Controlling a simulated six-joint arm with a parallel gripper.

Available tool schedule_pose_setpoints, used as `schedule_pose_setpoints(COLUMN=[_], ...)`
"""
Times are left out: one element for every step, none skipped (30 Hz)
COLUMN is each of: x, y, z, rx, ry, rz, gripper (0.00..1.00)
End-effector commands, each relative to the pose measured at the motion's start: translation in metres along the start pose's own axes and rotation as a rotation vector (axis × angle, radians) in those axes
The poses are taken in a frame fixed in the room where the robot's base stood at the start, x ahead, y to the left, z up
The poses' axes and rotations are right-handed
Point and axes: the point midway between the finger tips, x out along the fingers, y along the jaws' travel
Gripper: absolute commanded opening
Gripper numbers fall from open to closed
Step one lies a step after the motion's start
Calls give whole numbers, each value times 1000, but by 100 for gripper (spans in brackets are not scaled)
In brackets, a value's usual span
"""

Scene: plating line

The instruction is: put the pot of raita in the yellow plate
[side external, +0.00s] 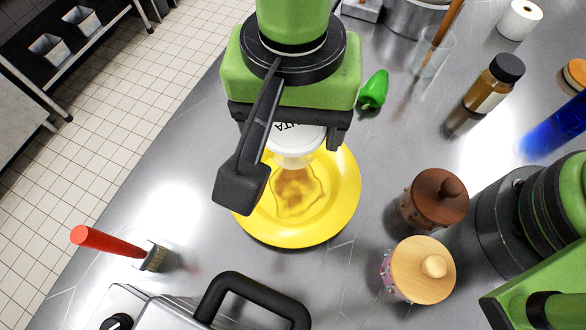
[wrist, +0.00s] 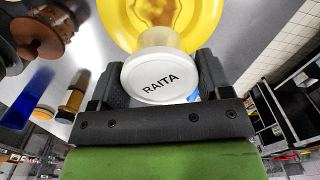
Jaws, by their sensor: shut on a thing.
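The pot of raita (side external: 296,140) has a white lid with dark lettering, and RAITA reads clearly on the lid in the wrist view (wrist: 161,77). My gripper (side external: 293,145) is shut on it, one finger on each side. The yellow plate (side external: 333,210) lies on the steel table, and it also shows at the top of the wrist view (wrist: 208,22). In the side view the pot overlaps the plate's far part. I cannot tell whether the pot touches the plate. A brownish stain marks the plate's middle. My gripper hides part of the plate's far rim.
Two lidded jars, one with a brown lid (side external: 439,197) and one with a pale wooden lid (side external: 422,268), stand right of the plate. A green pepper (side external: 373,90) lies behind it. A red-handled brush (side external: 110,245) is at left, and a black-handled appliance (side external: 250,290) is in front.

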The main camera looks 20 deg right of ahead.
Motion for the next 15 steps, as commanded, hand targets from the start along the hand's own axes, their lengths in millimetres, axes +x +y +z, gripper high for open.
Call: schedule_pose_setpoints(x=[9,14,22,29,35,42,48,52,58,60,63,66,70,73,80], y=[0,0,1,1,1,1,1,1,1,1,0,0,0,0,1], z=[0,0,0,0,0,0,0,0,0,0,0,0,0,0,0], rx=[0,-1,0,1,1,0,0,1,1,1,1,0,0,0,0], ry=[0,0,-1,-1,-1,0,-1,-1,0,0,0,0,0,0,0], rz=[4,3,4,5,6,4,4,4,3,2,1,1,2,2,3], gripper=[46,46,46,46,46,46,46,46,46,46,46,46,46,46,46])
